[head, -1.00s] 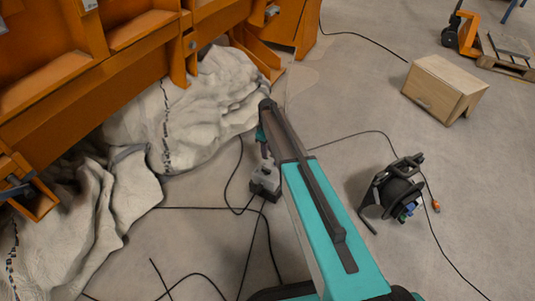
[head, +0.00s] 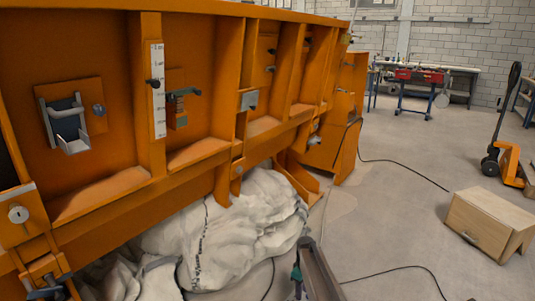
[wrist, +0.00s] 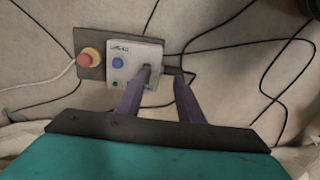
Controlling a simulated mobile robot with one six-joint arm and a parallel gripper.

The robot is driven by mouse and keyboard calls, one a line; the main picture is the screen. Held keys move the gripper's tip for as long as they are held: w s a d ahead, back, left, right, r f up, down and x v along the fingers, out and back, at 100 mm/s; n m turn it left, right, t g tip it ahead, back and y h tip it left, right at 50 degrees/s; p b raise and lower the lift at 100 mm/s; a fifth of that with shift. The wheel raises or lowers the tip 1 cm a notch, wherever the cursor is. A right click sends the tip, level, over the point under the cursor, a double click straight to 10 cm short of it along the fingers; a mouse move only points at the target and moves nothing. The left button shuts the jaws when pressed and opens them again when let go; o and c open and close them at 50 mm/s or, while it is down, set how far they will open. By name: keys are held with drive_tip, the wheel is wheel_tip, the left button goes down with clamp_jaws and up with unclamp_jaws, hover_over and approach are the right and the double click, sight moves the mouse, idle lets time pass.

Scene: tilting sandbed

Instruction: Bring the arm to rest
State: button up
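My arm (head: 318,272) shows at the bottom edge of the head view, pointing forward over the floor; most of it is cut off below. In the wrist view my gripper (wrist: 164,74) has two purple fingers standing apart with a gap between them and nothing seen held. Beyond the fingertips is a pale control box (wrist: 122,62) with a blue button, beside a dark plate with a red emergency-stop knob (wrist: 88,56). The left finger overlaps the box in the picture; I cannot tell whether it touches it.
The orange sandbed frame (head: 120,190) fills the left and middle. White sacks (head: 245,230) lie under it. A wooden box (head: 490,222) and an orange pallet truck (head: 511,165) stand at right. Black cables (head: 405,168) cross the floor. A workbench (head: 430,75) stands at the back.

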drive_tip(key=s+d+f+m+g+p, duration=0.2)
drive_tip(key=s+p, duration=0.6)
drive_tip(key=s, duration=1.8)
drive_tip(key=s+r+m+g+p, duration=0.1)
drive_tip(key=s+m, duration=0.3)
drive_tip(key=s, duration=0.8)
drive_tip(key=s+r+m+g+p, duration=0.1)
drive_tip(key=s+r+m+p, duration=0.2)
drive_tip(key=s, duration=0.9)
drive_tip(key=shift+s+a+r+m+g+p, duration=0.2)
drive_tip(key=shift+s+r+m+g+p, duration=0.15)
drive_tip(key=shift+r+m, duration=0.35)
drive_tip(key=shift+r, duration=0.1)
